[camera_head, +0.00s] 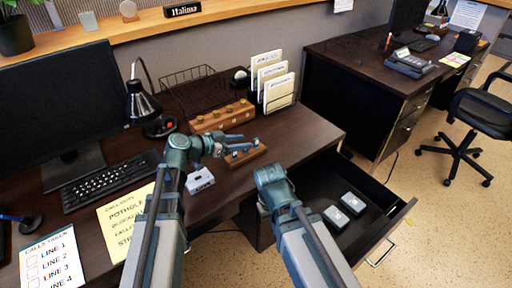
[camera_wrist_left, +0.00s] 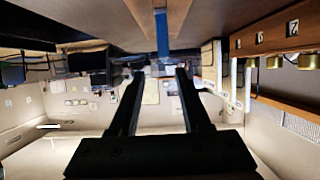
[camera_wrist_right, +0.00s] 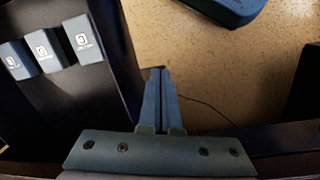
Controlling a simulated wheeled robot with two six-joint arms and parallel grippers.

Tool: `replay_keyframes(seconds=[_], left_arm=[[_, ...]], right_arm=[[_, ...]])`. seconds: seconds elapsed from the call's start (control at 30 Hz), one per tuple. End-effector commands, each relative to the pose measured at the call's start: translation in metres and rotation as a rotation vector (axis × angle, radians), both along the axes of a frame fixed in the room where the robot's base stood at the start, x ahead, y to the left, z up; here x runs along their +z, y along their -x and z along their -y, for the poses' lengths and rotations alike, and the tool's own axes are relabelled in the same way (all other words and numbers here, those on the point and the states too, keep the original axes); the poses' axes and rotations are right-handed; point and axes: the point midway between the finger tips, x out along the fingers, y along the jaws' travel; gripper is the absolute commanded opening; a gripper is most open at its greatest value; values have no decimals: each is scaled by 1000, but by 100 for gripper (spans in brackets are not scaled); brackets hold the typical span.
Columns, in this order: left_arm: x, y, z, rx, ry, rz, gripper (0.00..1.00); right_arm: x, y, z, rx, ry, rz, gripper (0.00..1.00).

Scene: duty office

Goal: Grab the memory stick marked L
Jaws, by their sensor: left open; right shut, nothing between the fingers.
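A small wooden rack (camera_head: 245,154) on the desk holds small blue sticks (camera_head: 256,142). I cannot read any letter on them, so I cannot tell which is marked L. My left gripper (camera_head: 234,146) is open at the rack, partly covering it. In the left wrist view, one upright blue stick (camera_wrist_left: 162,34) shows beyond the open fingers (camera_wrist_left: 156,76), roughly in line with the gap between them. It appears apart from the fingers. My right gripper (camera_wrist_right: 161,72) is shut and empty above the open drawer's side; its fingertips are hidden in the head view.
The open drawer (camera_head: 378,222) holds blue-grey boxes (camera_wrist_right: 83,40) with pale labels. A longer wooden block with brass knobs (camera_head: 222,117) stands behind the rack, near a file holder (camera_head: 280,93). A grey-white box (camera_head: 200,180) lies close to my left arm.

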Motion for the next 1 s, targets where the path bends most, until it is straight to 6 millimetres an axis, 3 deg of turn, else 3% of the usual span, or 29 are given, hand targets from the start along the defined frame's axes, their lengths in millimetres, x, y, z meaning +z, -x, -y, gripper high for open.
replay_keyframes(seconds=[0.37,0.7,0.97,1.0], left_arm=[[-6,-8,8,1,-1,1,48],[-26,-36,36,-1,-1,0,48],[-25,-37,39,1,-1,0,48],[-25,-37,39,1,-1,0,42]], right_arm=[[-5,0,0,0,0,0,0],[-25,0,0,0,0,0,0],[-25,0,0,0,0,0,0],[-25,0,0,0,0,0,0]])
